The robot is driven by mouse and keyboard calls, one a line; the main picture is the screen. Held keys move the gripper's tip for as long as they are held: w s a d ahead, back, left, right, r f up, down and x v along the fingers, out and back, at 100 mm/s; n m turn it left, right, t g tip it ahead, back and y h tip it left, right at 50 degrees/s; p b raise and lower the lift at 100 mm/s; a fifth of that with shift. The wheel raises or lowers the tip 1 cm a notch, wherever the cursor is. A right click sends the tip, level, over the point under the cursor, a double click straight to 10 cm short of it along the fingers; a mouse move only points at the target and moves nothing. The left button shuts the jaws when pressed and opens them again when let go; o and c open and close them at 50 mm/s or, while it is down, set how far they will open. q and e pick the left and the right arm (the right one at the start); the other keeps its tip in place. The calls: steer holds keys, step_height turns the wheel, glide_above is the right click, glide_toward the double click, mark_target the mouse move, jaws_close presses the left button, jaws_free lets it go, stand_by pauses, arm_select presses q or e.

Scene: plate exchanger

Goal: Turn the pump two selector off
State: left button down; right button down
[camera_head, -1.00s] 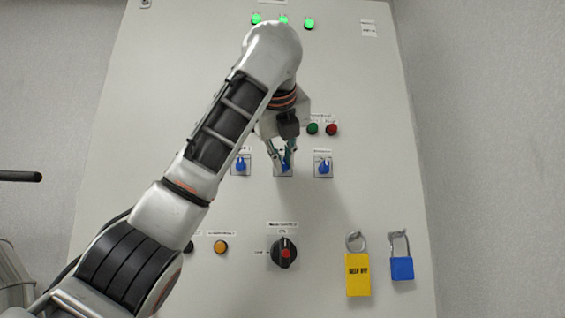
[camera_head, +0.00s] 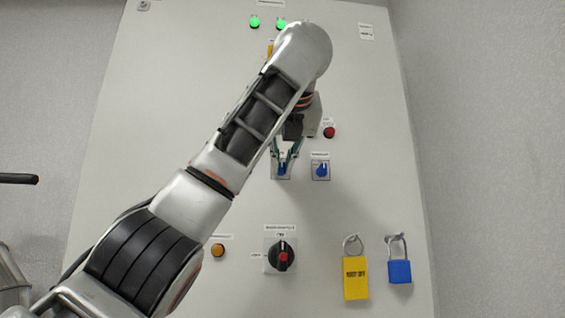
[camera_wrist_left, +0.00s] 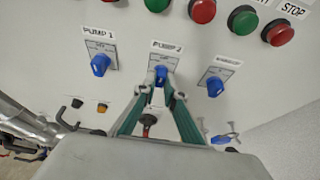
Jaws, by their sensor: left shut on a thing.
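The pump two selector is a small blue knob on a square plate (camera_wrist_left: 160,76) under a "PUMP 2" label in the left wrist view. In the head view it (camera_head: 282,171) is the blue knob below my arm, partly hidden by the fingers. Its handle looks close to upright. My left gripper (camera_head: 284,163) is shut on the knob, with one finger on each side. In the left wrist view the two green fingers (camera_wrist_left: 161,88) converge on it. My right gripper is in neither view.
The pump 1 selector (camera_wrist_left: 100,65) is to the left, and another blue selector (camera_head: 320,170) is close on the right. Push buttons sit above. A red-black main switch (camera_head: 282,256), a yellow tag (camera_head: 355,278) and a blue padlock (camera_head: 400,271) are lower on the panel.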

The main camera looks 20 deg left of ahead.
arm_select(q)
steer(key=c, duration=2.1)
jaws_free()
steer(key=v, duration=1.2)
steer(key=shift+w+a, duration=0.1)
steer(key=shift+r, duration=0.1)
